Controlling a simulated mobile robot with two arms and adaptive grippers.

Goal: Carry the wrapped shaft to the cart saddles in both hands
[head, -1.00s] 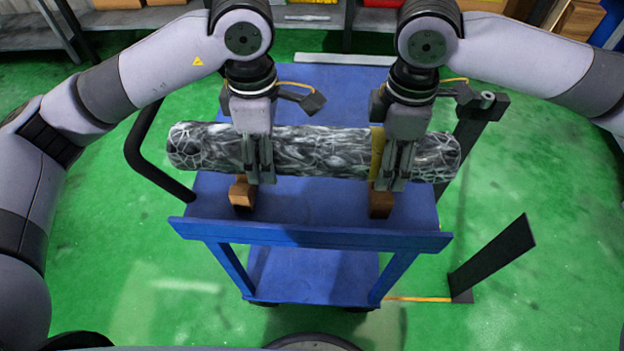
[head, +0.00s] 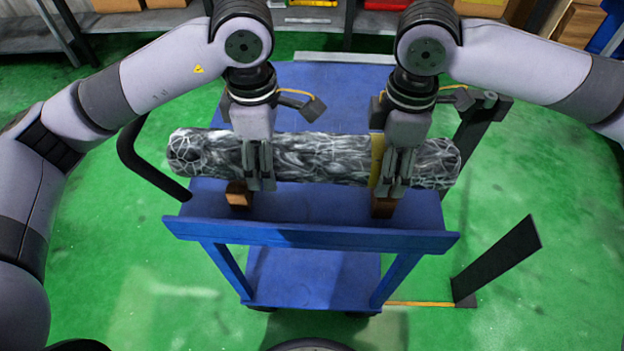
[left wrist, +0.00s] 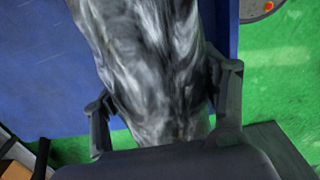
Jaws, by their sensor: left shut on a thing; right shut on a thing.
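The wrapped shaft (head: 318,158) is a thick grey-black cylinder with a white web pattern and a yellow band (head: 377,160) near its right part. It lies level across the blue cart (head: 330,95). My left gripper (head: 261,182) is shut on it left of its middle; my right gripper (head: 393,188) is shut on it beside the yellow band. Two brown saddles (head: 238,194) (head: 383,207) show on the cart top under the shaft, mostly hidden. I cannot tell whether the shaft touches them. In the left wrist view the shaft (left wrist: 150,65) lies between the fingers.
The cart has a black handle (head: 140,160) on the left and a raised blue front rail (head: 310,237). A black post (head: 497,262) stands on the green floor at right. Shelves with boxes (head: 120,35) stand at the back.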

